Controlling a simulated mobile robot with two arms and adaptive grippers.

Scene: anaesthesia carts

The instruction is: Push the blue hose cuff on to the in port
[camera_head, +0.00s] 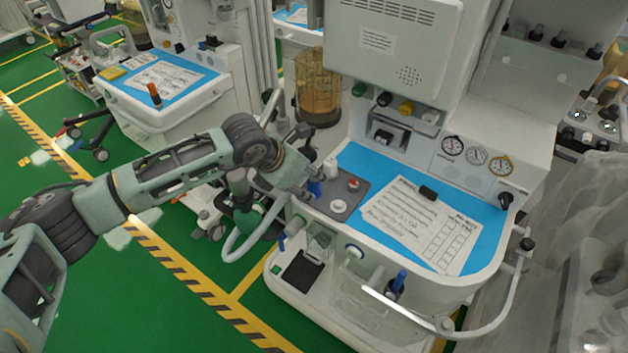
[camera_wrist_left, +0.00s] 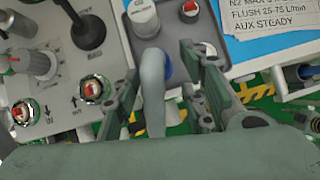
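My left gripper (camera_head: 304,178) is at the left edge of the anaesthesia cart. In the left wrist view its two fingers (camera_wrist_left: 163,95) stand apart on either side of a pale grey hose (camera_wrist_left: 152,88), with gaps showing. A blue piece, seemingly the hose cuff (camera_wrist_left: 167,68), is partly hidden behind the hose; a blue piece also shows beside the gripper in the head view (camera_head: 314,188). Two red-centred metal ports are on a grey panel: one beside a small "IN" label (camera_wrist_left: 24,111), one by "OUT" (camera_wrist_left: 90,89). My right gripper is not seen.
A white cylinder (camera_head: 330,168) stands close to the gripper on a grey plate (camera_head: 350,203). A paper sheet (camera_head: 415,220) lies on the blue worktop. Knobs (camera_wrist_left: 38,64) stick up from the port panel. A pale hose loop (camera_head: 236,246) hangs below the arm.

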